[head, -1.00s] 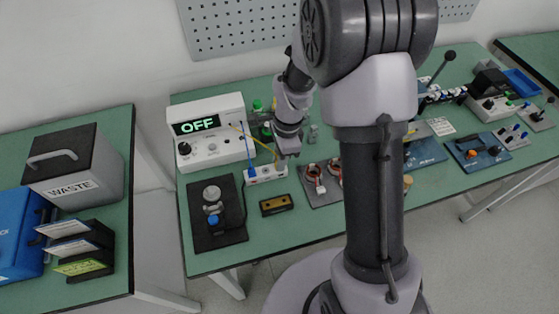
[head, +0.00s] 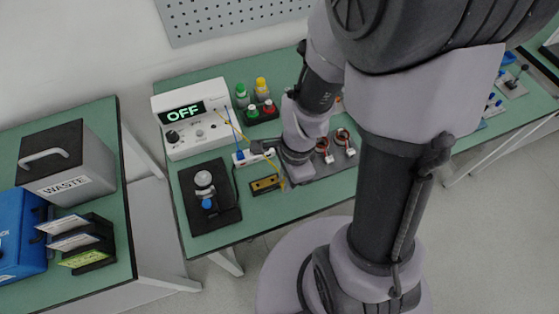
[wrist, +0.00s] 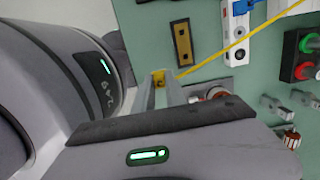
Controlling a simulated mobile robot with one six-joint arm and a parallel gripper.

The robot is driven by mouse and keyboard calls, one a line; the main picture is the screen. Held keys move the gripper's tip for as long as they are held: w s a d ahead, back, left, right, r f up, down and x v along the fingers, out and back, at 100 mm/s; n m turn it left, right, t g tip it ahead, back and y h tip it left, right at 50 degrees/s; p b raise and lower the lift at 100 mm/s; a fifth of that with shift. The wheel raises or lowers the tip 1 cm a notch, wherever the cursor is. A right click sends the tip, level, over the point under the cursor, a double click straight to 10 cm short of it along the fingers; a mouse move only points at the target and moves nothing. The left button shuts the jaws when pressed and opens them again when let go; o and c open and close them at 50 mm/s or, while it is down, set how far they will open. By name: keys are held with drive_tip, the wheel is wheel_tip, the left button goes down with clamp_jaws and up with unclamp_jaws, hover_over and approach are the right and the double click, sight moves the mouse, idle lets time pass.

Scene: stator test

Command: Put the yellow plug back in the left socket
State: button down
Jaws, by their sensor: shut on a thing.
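My gripper (wrist: 161,90) is shut on the yellow plug (wrist: 158,76), which sits between the fingertips. A yellow cable (wrist: 235,45) runs from the plug to the upper right. In the head view the gripper (head: 284,179) is just right of the dark plate with brass-coloured inset, and the yellow plug (head: 282,186) is small there. The white socket block (wrist: 237,45) lies apart from the plug, up and right in the wrist view. A blue plug (wrist: 241,7) is at one end of it. In the head view my arm partly hides the block (head: 239,161).
The plate with two dark holes (wrist: 182,44) lies close to the gripper. The white unit reading OFF (head: 195,118) stands behind the block. A black stand (head: 220,208) is left, a tray of copper coils (head: 330,163) right. Red and green buttons (head: 261,112) are behind.

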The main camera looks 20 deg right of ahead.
drive_tip(key=shift+s, duration=0.15)
wheel_tip(320, 180, up, 4)
drive_tip(key=p, duration=0.3)
drive_tip(key=shift+f, duration=0.35)
drive_tip(key=w+a+p, duration=0.2)
drive_tip(key=w+a, duration=0.2)
drive_tip(key=w, duration=0.5)
drive_tip(key=w+a+p, duration=0.2)
drive_tip(key=w+a, duration=0.2)
drive_tip(key=w, duration=0.6)
drive_tip(key=w+a+p, duration=0.2)
drive_tip(key=w+a, duration=0.2)
drive_tip(key=w, duration=0.5)
drive_tip(key=shift+w+a, duration=0.3)
drive_tip(key=shift+f, duration=0.1)
drive_tip(key=shift+f+b, duration=1.45)
drive_tip(key=shift+f, duration=0.6)
drive_tip(key=shift+f+b, duration=0.35)
drive_tip(key=shift+b, duration=0.15)
drive_tip(key=shift+f+b, duration=0.3)
drive_tip(key=shift+b, duration=0.05)
